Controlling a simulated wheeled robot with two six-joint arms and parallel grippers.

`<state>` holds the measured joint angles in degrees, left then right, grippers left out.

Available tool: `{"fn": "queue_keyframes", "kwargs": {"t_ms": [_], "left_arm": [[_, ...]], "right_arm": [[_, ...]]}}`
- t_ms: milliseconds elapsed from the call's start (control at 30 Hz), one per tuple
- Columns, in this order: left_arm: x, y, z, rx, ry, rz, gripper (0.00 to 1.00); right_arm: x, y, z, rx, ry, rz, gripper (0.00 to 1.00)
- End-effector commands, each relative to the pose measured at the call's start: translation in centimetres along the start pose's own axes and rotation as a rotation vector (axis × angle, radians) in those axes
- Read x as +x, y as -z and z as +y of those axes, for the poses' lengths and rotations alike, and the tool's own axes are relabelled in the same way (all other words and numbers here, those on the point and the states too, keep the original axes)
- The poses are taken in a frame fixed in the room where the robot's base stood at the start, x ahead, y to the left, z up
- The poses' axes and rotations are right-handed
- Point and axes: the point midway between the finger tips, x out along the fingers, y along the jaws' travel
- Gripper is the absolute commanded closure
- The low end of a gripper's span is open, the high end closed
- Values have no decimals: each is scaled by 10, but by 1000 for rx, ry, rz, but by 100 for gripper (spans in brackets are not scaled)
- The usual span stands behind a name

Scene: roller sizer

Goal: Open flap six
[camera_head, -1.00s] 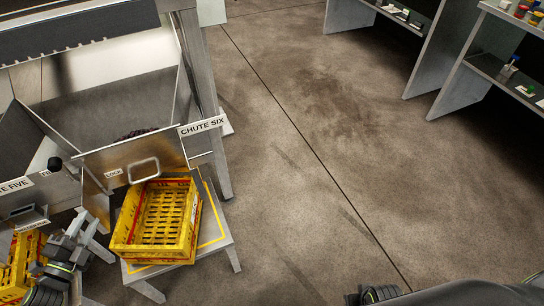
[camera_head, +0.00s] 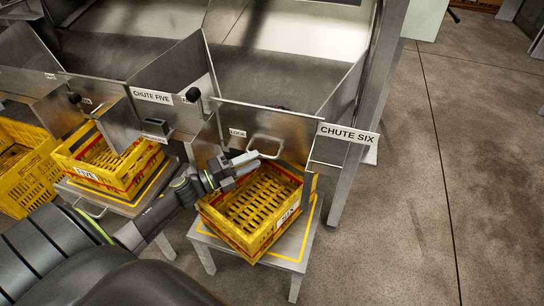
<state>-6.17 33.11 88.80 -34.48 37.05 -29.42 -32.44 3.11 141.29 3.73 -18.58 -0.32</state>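Flap six (camera_head: 285,124) is the metal panel across the front of the chute marked CHUTE SIX (camera_head: 347,136). It stands upright across the chute mouth and carries a LOCK label and a loop handle (camera_head: 267,138). My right gripper is not in view.
A yellow crate (camera_head: 262,243) stands on a small metal table (camera_head: 283,262) under chute six. Another yellow crate (camera_head: 153,160) stands under the CHUTE FIVE sign (camera_head: 152,96), with one more (camera_head: 40,165) farther left. The floor (camera_head: 400,220) on the right is clear.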

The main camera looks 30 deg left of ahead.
Motion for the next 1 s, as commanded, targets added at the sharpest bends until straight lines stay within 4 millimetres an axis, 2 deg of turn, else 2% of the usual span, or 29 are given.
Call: {"fn": "queue_keyframes", "kwargs": {"t_ms": [100, 300, 600, 633, 867, 1000], "left_arm": [[20, 0, 0, 0, 3, -1, 67], [39, 0, 0, -1, 1, -1, 67], [42, 0, 0, -1, -1, -1, 67], [42, 0, 0, -1, -1, -1, 69], [42, 0, 0, -1, -1, -1, 99], [42, 0, 0, -1, -1, -1, 100]], "right_arm": [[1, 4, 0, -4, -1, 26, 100], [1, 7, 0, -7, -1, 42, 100], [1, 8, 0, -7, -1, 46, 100], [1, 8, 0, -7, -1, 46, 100], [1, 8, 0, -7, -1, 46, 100], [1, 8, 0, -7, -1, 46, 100]]}}
